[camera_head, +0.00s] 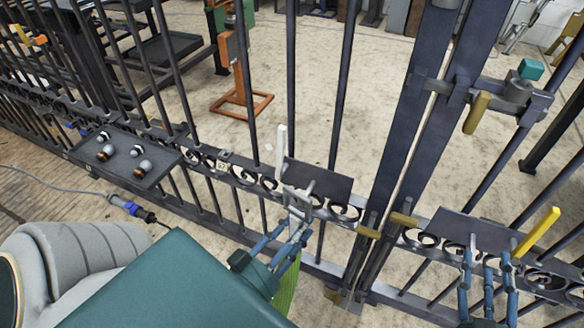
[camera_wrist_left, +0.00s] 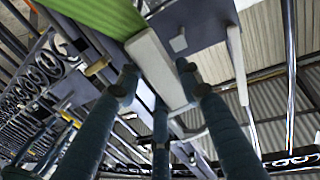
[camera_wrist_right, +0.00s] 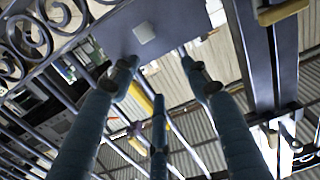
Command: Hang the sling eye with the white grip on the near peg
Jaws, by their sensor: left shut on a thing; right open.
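My left gripper (camera_head: 297,207) is shut on the pale white grip (camera_wrist_left: 160,68) in front of the dark plate (camera_head: 322,182) on the left gate leaf. Green sling webbing (camera_wrist_left: 100,22) runs from the grip, and it hangs below the gripper in the head view (camera_head: 287,290). A thin white upright peg (camera_head: 281,147) stands at that plate's left end, above and left of the gripper. Whether the sling eye touches it cannot be told; the eye is not clearly visible. My right gripper (camera_head: 489,262) is open and empty before the right leaf's plate (camera_head: 468,230). A yellow upright peg (camera_head: 537,232) stands there.
Dark vertical bars and a scrolled rail (camera_head: 240,175) cross the view. A dark shelf with several small fittings (camera_head: 123,157) is at left. A teal surface (camera_head: 165,290) lies in front.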

